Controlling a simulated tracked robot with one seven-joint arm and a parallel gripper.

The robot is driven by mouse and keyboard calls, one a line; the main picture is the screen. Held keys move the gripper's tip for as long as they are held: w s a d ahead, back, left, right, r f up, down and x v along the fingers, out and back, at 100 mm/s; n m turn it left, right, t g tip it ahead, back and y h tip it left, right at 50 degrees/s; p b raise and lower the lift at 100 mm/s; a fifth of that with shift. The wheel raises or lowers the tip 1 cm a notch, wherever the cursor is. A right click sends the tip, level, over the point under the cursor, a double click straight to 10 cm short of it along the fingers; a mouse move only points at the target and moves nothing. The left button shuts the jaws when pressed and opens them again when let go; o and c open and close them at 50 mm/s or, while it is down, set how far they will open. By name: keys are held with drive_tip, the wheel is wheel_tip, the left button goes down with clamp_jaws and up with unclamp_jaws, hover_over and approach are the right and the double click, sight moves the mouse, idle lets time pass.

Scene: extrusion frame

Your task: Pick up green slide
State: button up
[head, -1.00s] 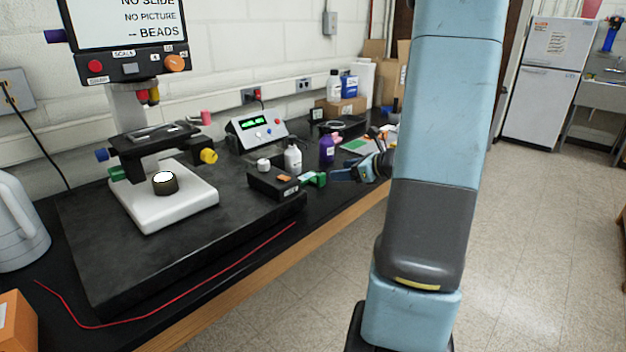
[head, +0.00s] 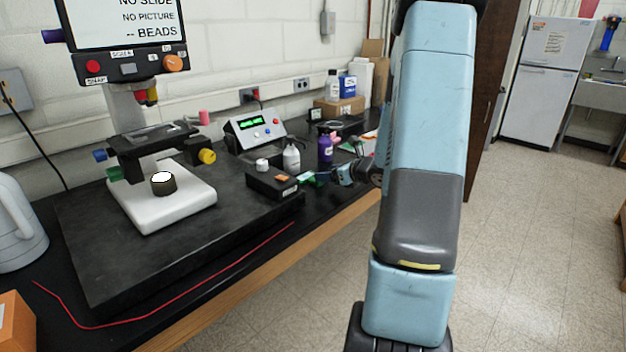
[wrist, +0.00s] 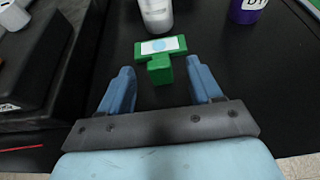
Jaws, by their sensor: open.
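The green slide (wrist: 160,58) lies ahead in the wrist view. It is a flat green piece with a pale label and a light blue round mark, with a green block-like grip on the near side. My gripper (wrist: 160,80) is open, with its blue fingers apart on either side of the slide's near block. I see nothing held between them. In the head view the slide (head: 308,177) is a small green patch beside the dark box, and my gripper (head: 330,176) is close to its right, partly hard to make out.
A dark box (head: 272,182) stands left of the slide. A white bottle (wrist: 156,14) stands just behind it, and a purple bottle (wrist: 248,10) is to the right. The microscope (head: 150,160) stands farther left. The bench edge is close to my arm.

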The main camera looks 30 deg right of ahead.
sight(311, 176)
drive_tip(key=shift+f+x, duration=0.2)
drive_tip(key=shift+x, duration=2.2)
drive_tip(key=shift+s, duration=0.1)
drive_tip(key=shift+c, duration=0.5)
drive_tip(key=c, duration=1)
drive_tip(key=shift+c, duration=0.2)
drive_tip(key=shift+r, duration=0.15)
